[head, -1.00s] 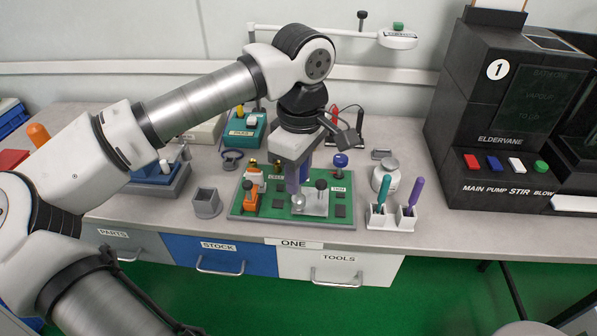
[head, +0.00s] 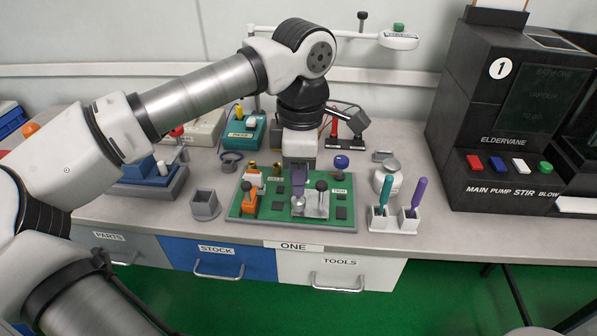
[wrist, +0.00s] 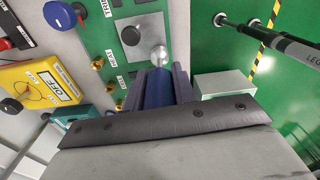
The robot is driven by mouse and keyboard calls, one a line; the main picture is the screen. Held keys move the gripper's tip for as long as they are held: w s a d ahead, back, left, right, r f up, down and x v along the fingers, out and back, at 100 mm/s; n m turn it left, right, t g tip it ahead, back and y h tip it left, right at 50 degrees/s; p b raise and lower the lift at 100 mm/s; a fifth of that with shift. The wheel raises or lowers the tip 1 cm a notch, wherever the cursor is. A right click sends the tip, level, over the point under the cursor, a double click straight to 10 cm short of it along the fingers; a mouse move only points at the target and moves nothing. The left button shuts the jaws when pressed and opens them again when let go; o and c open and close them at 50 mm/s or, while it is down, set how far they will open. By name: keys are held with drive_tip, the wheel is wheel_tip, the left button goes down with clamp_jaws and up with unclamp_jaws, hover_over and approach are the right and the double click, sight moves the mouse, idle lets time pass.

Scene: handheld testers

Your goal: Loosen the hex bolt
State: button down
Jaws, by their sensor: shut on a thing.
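My gripper (wrist: 157,84) points down over the green board (head: 250,230) in the head view. Its two dark fingers are shut on a blue-handled tool (wrist: 158,90), seen between them in the wrist view. A shiny silver round piece (wrist: 158,54) sits just past the fingertips, at the end of the blue handle; it also shows in the head view (head: 298,204). No separate hex bolt shows clearly.
A black knob (head: 321,186) and a blue knob (head: 341,162) rise close to my gripper. An orange clamp-like part (head: 250,200) stands at the board's left. Teal and purple screwdrivers (head: 419,192) stand in holders at the right. A grey cup (head: 205,204) stands left of the board.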

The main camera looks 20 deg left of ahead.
drive_tip(key=n+b, duration=0.1)
drive_tip(key=n, duration=0.4)
drive_tip(key=shift+n, duration=0.4)
drive_tip(key=shift+r, duration=0.15)
drive_tip(key=shift+r+p, duration=1.15)
drive_tip(key=shift+r, duration=0.55)
